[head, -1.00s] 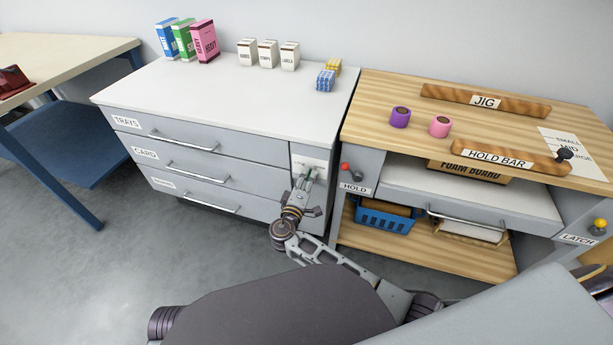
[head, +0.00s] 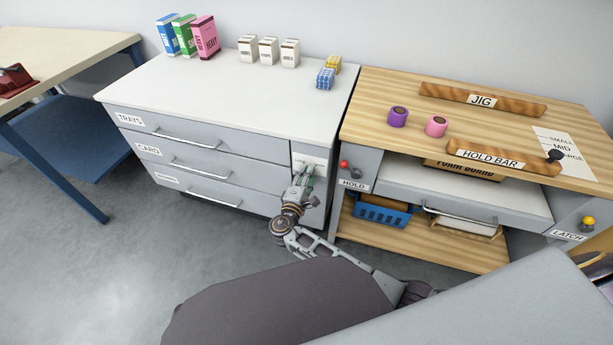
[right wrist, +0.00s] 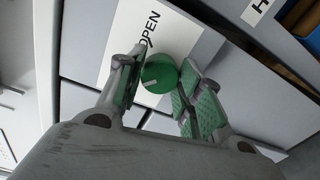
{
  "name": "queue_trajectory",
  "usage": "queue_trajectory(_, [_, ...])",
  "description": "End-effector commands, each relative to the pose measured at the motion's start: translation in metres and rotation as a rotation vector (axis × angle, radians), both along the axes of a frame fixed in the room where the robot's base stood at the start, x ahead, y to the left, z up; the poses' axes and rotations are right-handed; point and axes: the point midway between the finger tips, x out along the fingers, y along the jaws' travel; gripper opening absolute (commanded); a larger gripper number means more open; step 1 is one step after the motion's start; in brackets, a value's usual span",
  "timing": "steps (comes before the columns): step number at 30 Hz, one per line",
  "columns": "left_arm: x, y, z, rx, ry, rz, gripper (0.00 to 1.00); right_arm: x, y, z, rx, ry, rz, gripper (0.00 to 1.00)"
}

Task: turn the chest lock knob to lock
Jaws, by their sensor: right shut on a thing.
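The drawer chest (head: 225,95) is grey with a pale top, and its lock panel (head: 311,158) is at the right end of the front. In the right wrist view the round green lock knob (right wrist: 159,73) shows a short white mark on the lower left of its face. The white plate (right wrist: 125,35) behind it reads OPEN; other lettering is hidden. My right gripper (right wrist: 162,78) is shut on the knob, with a green-padded finger on each side. In the head view this gripper (head: 304,173) covers the knob. My left gripper is not in view.
A wooden workbench (head: 365,130) stands close to the right of the chest, with a red-tipped HOLD lever (head: 346,166) near the lock. Boxes (head: 268,50) stand on the chest top. Another table (head: 60,45) is at the left. The floor before the chest is clear.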

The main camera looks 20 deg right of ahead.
Motion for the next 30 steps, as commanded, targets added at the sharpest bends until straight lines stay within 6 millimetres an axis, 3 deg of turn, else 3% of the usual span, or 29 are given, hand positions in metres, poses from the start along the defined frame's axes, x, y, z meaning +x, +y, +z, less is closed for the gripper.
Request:
queue_trajectory(12, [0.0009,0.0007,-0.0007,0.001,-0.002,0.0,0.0,-0.0003,0.0005,-0.0007,-0.003,0.003,0.001,0.12])
queue_trajectory(13, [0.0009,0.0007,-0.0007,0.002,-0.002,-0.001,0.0,-0.0003,0.0005,-0.0007,-0.003,0.003,0.001,0.4])
queue_trajectory(17, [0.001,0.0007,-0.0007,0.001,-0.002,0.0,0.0,-0.0002,0.0004,-0.0005,-0.003,0.003,0.001,0.56])
queue_trajectory(30, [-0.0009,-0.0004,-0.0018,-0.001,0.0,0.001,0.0,0.0,0.0001,0.0013,-0.002,0.002,0.0,0.58])
